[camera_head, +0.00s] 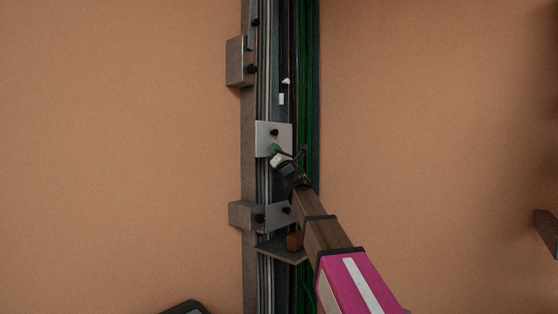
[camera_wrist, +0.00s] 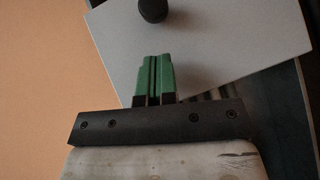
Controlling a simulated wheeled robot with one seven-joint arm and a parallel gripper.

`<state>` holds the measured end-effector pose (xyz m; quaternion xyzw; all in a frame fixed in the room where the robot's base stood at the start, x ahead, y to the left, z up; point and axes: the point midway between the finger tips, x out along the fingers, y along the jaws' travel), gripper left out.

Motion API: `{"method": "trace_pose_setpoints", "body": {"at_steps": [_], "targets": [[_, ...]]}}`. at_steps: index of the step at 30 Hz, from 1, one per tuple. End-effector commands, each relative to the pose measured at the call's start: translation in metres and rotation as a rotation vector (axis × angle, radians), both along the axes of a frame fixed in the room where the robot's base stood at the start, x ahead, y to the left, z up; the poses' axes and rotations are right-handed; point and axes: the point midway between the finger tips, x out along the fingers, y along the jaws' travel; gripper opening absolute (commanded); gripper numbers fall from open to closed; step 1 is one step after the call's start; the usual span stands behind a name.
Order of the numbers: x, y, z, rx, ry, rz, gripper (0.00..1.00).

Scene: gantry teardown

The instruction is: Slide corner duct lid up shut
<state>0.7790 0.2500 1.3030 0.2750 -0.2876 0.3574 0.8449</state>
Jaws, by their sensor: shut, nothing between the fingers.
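A light grey square plate (camera_head: 265,131) with a black knob (camera_head: 274,132) sits on the vertical duct (camera_head: 269,100); it may be the duct lid, but I cannot be sure. My gripper (camera_head: 274,149) is in front of the plate's lower half, just below the knob. In the wrist view the green fingers (camera_wrist: 155,76) are together and empty, over the plate (camera_wrist: 225,42) and pointing toward the knob (camera_wrist: 152,10). A small gap shows between fingertips and knob in that view. Whether the fingers touch the plate is unclear.
A grey bracket block (camera_head: 237,62) stands above, at the left of the duct. Another block (camera_head: 242,214) and a knobbed plate (camera_head: 277,221) are below, beside my arm. Green cables (camera_head: 308,70) run up the right side. A dark ledge (camera_head: 281,253) juts out below.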

Motion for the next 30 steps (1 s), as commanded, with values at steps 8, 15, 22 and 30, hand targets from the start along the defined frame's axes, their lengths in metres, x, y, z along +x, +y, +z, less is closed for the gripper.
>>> {"method": "trace_pose_setpoints", "body": {"at_steps": [8, 15, 22, 30], "targets": [[0.005, -0.006, 0.027, -0.001, 0.000, -0.002, 0.00], [0.005, -0.007, 0.030, 0.000, 0.000, -0.001, 0.00], [0.005, -0.007, 0.031, 0.000, 0.000, -0.002, 0.00], [0.006, -0.007, 0.069, 0.001, -0.003, -0.002, 0.00]]}}
